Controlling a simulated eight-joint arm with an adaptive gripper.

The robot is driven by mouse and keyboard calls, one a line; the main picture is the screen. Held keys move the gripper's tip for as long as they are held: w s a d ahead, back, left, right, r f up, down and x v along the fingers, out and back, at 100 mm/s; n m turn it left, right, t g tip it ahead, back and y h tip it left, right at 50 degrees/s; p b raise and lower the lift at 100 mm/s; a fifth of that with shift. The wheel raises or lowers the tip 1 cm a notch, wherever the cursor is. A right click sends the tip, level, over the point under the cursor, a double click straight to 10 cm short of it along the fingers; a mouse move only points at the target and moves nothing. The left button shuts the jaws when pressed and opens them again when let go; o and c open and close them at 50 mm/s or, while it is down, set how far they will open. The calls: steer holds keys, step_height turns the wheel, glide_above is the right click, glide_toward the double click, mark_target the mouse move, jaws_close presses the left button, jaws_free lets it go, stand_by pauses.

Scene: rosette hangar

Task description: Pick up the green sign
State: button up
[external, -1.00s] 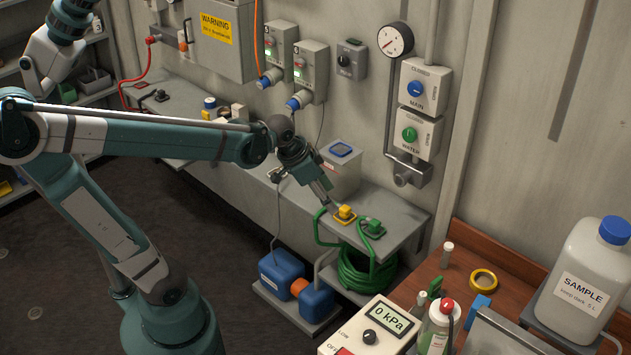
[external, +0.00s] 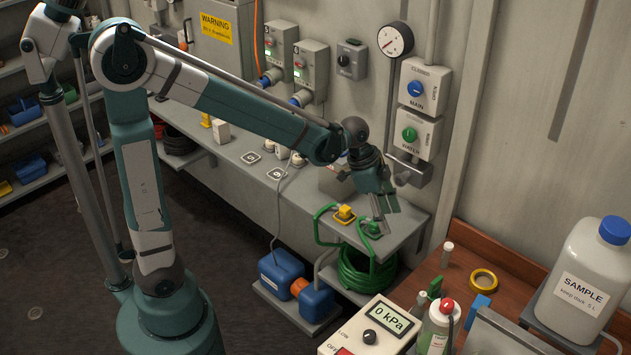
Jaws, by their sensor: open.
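I see no flat green sign. The green thing near my gripper is a small green block-like piece (external: 370,229) on the right end of the grey bench, with a green hose by it. My gripper (external: 381,217) points down right over this piece, its fingers partly covering it. The gripper is open and nothing shows held in it. I cannot tell whether the fingers touch the piece or hang just above it.
A coiled green hose (external: 362,270) lies on the shelf below. Wall switch boxes (external: 417,85) stand behind. A wooden table (external: 505,262) is at the right.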

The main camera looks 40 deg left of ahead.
steer(key=w+d+f+m+g+p, duration=0.1)
steer(key=w+d+f+m+p, duration=0.2)
steer(key=d, duration=0.5)
steer(key=m+g, duration=0.2)
steer(key=m, duration=0.2)
glide_above(436, 283)
steer(key=w+a, duration=0.2)
steer(key=a, duration=0.1)
steer(key=shift+h, duration=0.4)
steer(key=f, duration=0.6)
steer(key=shift+s+a+f, duration=0.15)
steer(key=shift+s+f, duration=0.05)
steer(key=shift+f, duration=0.05)
steer(key=shift+x, duration=1.3)
steer(key=shift+x, duration=2.6)
steer(key=shift+w, duration=0.1)
